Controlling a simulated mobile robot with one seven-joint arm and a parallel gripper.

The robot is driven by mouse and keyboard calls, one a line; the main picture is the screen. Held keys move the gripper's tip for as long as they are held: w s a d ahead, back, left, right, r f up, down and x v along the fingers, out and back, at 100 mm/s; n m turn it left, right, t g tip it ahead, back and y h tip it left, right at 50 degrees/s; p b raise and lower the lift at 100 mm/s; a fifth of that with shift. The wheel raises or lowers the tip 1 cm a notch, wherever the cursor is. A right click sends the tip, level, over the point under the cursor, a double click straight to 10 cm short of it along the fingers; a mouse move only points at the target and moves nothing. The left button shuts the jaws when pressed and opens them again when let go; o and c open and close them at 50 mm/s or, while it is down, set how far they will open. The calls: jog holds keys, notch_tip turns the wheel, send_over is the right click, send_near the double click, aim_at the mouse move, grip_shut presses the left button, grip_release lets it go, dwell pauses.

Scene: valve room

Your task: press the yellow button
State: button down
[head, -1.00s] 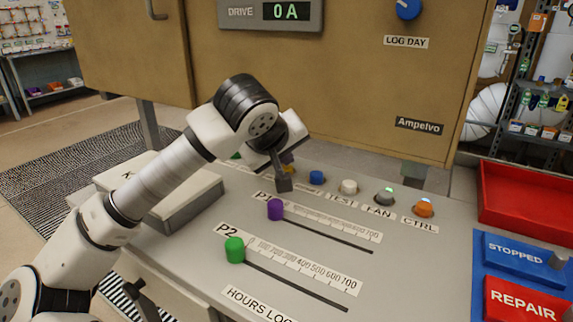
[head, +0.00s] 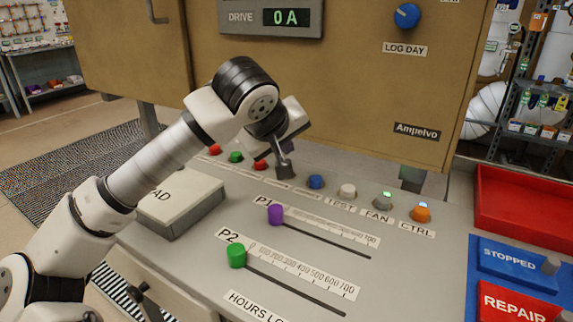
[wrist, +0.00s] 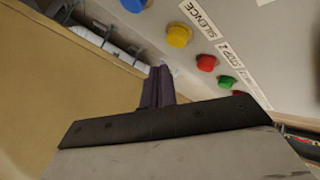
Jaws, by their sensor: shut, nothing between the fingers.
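The yellow button (wrist: 179,36) shows in the wrist view as a round knob on the grey panel, between the blue button (wrist: 135,5) and a red button (wrist: 207,62). My gripper (wrist: 160,86) is shut and empty there, its fingertips below and left of the yellow button in the picture, apart from it. In the head view my gripper (head: 285,171) points down over the button row, between a red button (head: 260,164) and the blue button (head: 316,181).
White (head: 347,191), grey (head: 384,201) and orange (head: 422,213) buttons continue the row to the right. Purple (head: 275,214) and green (head: 236,255) slider knobs stand nearer. A tan cabinet (head: 330,95) rises behind. A red tray (head: 520,205) lies at the right.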

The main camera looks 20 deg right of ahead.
notch_tip(320, 180, up, 3)
jog(key=shift+r+p, duration=0.2)
jog(key=shift+p, duration=0.6)
jog(key=shift+f, duration=0.1)
